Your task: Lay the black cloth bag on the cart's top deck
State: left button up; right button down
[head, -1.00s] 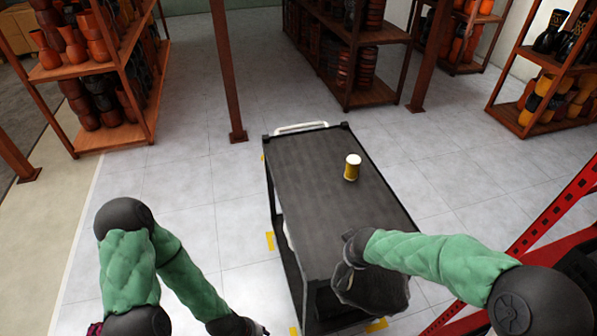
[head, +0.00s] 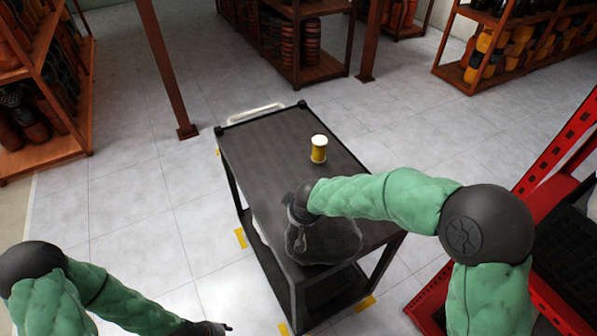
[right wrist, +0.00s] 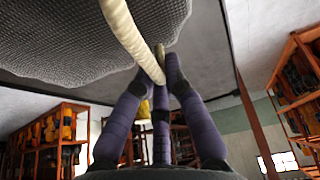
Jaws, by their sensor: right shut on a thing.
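The black cloth bag (head: 325,242) is over the near end of the cart's dark top deck (head: 270,150) in the head view. I cannot tell whether its underside touches the deck. My right gripper (head: 298,208) is at the bag's upper left. In the right wrist view, the purple fingers of my right gripper (right wrist: 160,85) are closed around a cream cord (right wrist: 130,35), with the bag's dark woven cloth (right wrist: 75,45) beside it. My left gripper (head: 215,328) is low at the bottom edge of the head view, apart from the cart; its fingers are too small to read.
A yellow container with a white top (head: 319,149) stands on the deck beyond the bag. The deck's far left part is clear. A cream handle (head: 255,113) is at its far end. A red rack (head: 560,150) stands to the right. A brown post (head: 165,70) rises behind the cart.

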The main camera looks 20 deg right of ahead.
jog(key=d, duration=0.1)
jog(key=s+d+r+n, duration=0.1)
jog(key=d+r+n+y, duration=0.1)
jog(key=d, duration=0.1)
jog(key=shift+s+d+r+b, duration=0.1)
jog(key=shift+s+r+b, duration=0.2)
jog(key=shift+s, duration=0.1)
jog(key=s+d+r+n+y, duration=0.2)
jog(key=s+d+r+n, duration=0.2)
jog(key=s+r+n, duration=0.15)
jog(key=r+p, duration=0.1)
jog(key=p, duration=0.1)
send_over(314, 225)
jog(key=s+a, duration=0.4)
pick_arm(q)
jog(key=shift+w+d+f+b, duration=0.15)
jog(key=shift+w+f+b, duration=0.9)
jog(key=shift+b, duration=0.6)
pick_arm(e)
jog(key=shift+n, duration=0.35)
jog(key=shift+w+d+f, duration=1)
jog(key=shift+w+f, duration=1.15)
jog(key=shift+w+d+f, duration=1.05)
jog(key=shift+w+f, duration=1.05)
jog(key=shift+f, duration=0.05)
jog(key=shift+w+d+f, duration=1)
jog(key=shift+w+f, duration=1.15)
